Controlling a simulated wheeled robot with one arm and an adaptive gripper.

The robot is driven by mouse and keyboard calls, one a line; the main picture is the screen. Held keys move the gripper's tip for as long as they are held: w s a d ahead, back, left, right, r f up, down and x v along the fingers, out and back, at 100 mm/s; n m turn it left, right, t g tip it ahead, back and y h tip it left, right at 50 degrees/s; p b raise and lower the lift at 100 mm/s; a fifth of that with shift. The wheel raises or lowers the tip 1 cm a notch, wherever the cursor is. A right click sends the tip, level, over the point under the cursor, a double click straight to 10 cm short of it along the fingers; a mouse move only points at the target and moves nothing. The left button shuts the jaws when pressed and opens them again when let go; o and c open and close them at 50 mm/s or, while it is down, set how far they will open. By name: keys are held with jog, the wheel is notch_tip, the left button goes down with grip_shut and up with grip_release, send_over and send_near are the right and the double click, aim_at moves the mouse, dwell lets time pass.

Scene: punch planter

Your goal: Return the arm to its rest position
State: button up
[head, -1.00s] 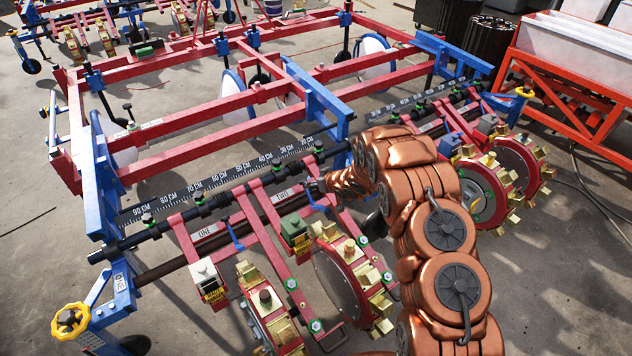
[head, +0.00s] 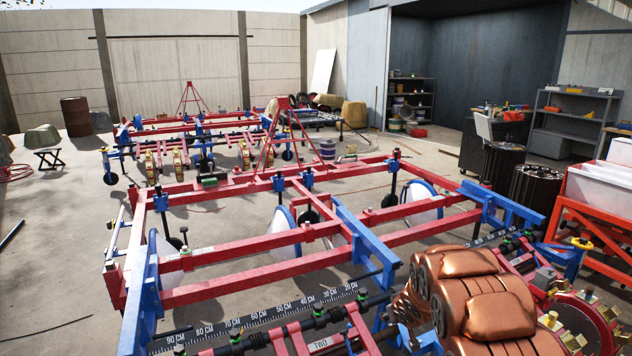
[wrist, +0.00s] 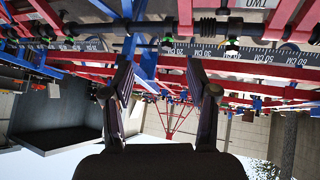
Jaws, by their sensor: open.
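My copper-coloured arm (head: 480,295) rises at the lower right of the head view, folded in front of the planter's right part. My gripper is outside or hidden in the head view. In the wrist view my gripper (wrist: 158,85) shows two dark fingers, spread apart with nothing between them. The wrist picture is upside down. The red and blue planter frame (head: 225,245) fills the middle of the head view. Its centimetre scale bar (head: 265,318) also shows across the top of the wrist view (wrist: 270,54), beyond the fingers.
A red stand with white bins (head: 600,190) and dark drums (head: 535,185) are at the right. A second planter (head: 195,130) stands behind. Shelves (head: 570,120) line the back right. Open concrete floor (head: 50,250) lies at the left.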

jog(key=s+d+r+m+g+h+p, duration=0.1)
jog(key=s+d+r+g, duration=0.1)
jog(key=s+r, duration=0.7)
jog(key=s+d+r+m+g+h+p, duration=0.2)
jog(key=s+r, duration=0.5)
jog(key=s, duration=0.4)
jog(key=s+a+r+g+y+p, duration=0.1)
jog(key=s+a+r+g, duration=0.1)
jog(key=s, duration=1)
jog(key=s+a+r+g+y, duration=0.1)
jog(key=s+a+r, duration=0.3)
jog(key=s, duration=0.8)
jog(key=s+a+r+g+y+p, duration=0.1)
jog(key=s+a+r+g, duration=0.1)
jog(key=s, duration=0.9)
jog(key=shift+s+a+r+g+p, duration=0.35)
jog(key=shift+s+a+r+g, duration=0.05)
jog(key=shift+a+g, duration=0.2)
